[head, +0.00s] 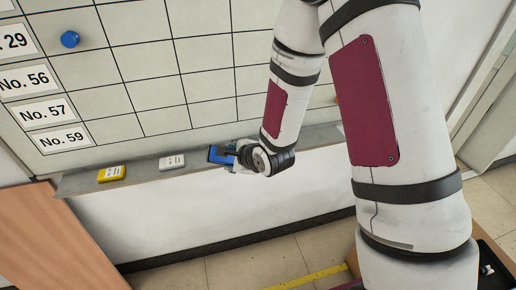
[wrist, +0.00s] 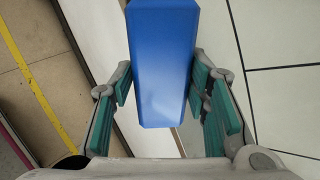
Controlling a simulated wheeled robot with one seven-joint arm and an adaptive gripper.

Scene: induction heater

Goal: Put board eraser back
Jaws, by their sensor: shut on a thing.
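A blue board eraser (head: 221,155) is at my gripper (head: 232,152), beside the ledge below the whiteboard in the head view. In the wrist view the blue eraser (wrist: 162,65) sits between the green finger pads of my gripper (wrist: 160,88), which is shut on it. The grey ledge (head: 140,172) runs along the bottom of the whiteboard (head: 160,85). Whether the eraser touches the ledge cannot be told. My arm hides the right part of the ledge and board.
A round blue magnet (head: 70,39) is on the board. A brown wooden panel (head: 60,240) stands at lower left. The ledge between the yellow and white erasers is clear.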

